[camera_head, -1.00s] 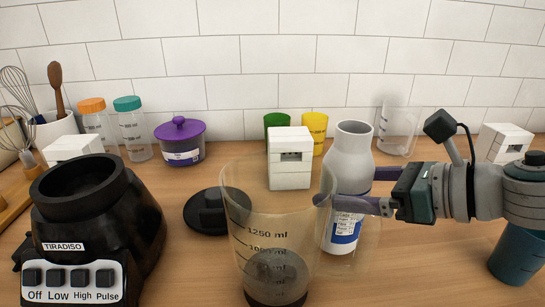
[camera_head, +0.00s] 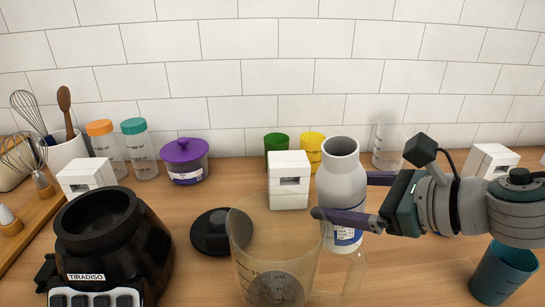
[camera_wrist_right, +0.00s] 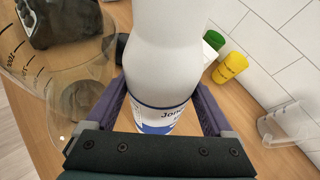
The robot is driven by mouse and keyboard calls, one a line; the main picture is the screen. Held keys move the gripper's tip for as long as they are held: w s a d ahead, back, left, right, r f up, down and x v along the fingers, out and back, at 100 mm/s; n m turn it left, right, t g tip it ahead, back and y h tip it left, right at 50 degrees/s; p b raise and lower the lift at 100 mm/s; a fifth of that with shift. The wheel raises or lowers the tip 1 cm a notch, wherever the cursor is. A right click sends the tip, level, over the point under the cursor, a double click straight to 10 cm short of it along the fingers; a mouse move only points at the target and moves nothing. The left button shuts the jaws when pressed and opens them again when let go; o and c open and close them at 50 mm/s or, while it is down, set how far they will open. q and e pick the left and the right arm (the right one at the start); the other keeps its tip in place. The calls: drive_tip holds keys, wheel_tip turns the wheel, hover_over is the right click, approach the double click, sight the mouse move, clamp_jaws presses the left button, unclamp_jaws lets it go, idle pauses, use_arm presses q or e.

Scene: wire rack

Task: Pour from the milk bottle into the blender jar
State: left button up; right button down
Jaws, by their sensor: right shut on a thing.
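The white milk bottle (camera_head: 342,182) stands upright, open at the top, with a blue and white label. My right gripper (camera_head: 345,200) comes in from the right and is shut on the bottle's body. In the right wrist view the bottle (camera_wrist_right: 168,60) is between the two purple fingers of the gripper (camera_wrist_right: 160,110). The clear blender jar (camera_head: 270,250) with printed measuring marks stands in front and to the left of the bottle, close to it. The jar also shows in the right wrist view (camera_wrist_right: 55,60). My left gripper is not in view.
The black blender base (camera_head: 115,245) stands at the left front. A black lid (camera_head: 210,232) lies behind the jar. White blocks (camera_head: 289,182), green and yellow cups (camera_head: 312,148), and a purple pot (camera_head: 185,160) stand behind. A dark blue cup (camera_head: 503,272) is at the right.

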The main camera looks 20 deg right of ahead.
sight(363, 174)
drive_tip(key=shift+n+h, duration=0.3)
drive_tip(key=shift+n, duration=0.1)
drive_tip(key=shift+a+r+p, duration=0.1)
drive_tip(key=shift+r+p, duration=2.15)
drive_tip(key=shift+p, duration=0.25)
drive_tip(key=shift+f, duration=0.25)
